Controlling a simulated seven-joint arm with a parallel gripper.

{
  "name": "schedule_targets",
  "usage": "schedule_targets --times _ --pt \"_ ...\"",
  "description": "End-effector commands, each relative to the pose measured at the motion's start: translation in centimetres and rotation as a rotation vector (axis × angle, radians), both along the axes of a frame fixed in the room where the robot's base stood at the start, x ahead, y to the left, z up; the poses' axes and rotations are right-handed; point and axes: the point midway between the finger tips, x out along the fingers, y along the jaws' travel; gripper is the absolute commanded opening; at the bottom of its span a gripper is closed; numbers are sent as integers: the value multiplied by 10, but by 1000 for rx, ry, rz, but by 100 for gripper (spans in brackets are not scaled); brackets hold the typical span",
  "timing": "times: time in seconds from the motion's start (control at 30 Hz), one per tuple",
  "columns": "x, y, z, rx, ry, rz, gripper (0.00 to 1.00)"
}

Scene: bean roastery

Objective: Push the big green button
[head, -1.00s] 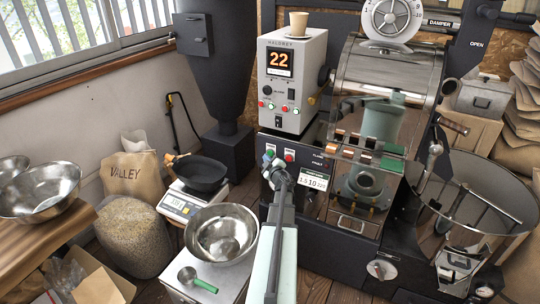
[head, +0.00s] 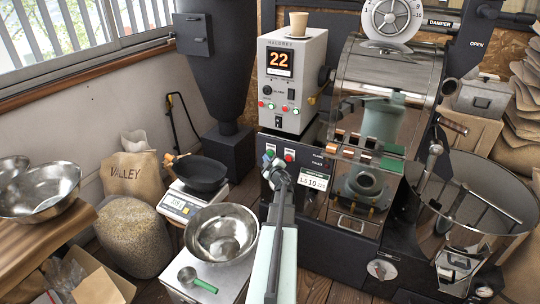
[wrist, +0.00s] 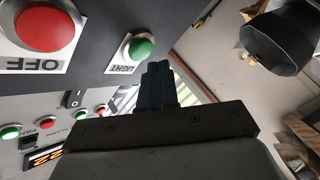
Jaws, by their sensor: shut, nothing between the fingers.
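A round green button (head: 270,153) sits on the dark front panel of the roaster. In the wrist view a green button (wrist: 140,47) has a white label reading LIGHT. It looks smaller than the red button beside it, and I cannot make out a bigger green one on this panel. My gripper (wrist: 158,68) is shut and empty, its dark fingers pointing toward the panel close by the LIGHT button. In the head view my gripper (head: 271,164) is just below the green button and hides part of the panel. I cannot tell whether it touches anything.
A red button (head: 289,155) is right of the green one; the wrist view shows this red button (wrist: 42,25) labelled OFF. A grey control box (head: 292,85) with small buttons stands above. A steel bowl (head: 247,219) and a scale with a black pan (head: 201,172) are to the left.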

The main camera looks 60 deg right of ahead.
Motion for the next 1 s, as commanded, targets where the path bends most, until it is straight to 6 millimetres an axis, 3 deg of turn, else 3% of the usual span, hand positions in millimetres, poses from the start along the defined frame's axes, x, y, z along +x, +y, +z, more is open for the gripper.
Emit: schedule_targets --times 1.0 --pt "0 -9 0 0 0 0 0"
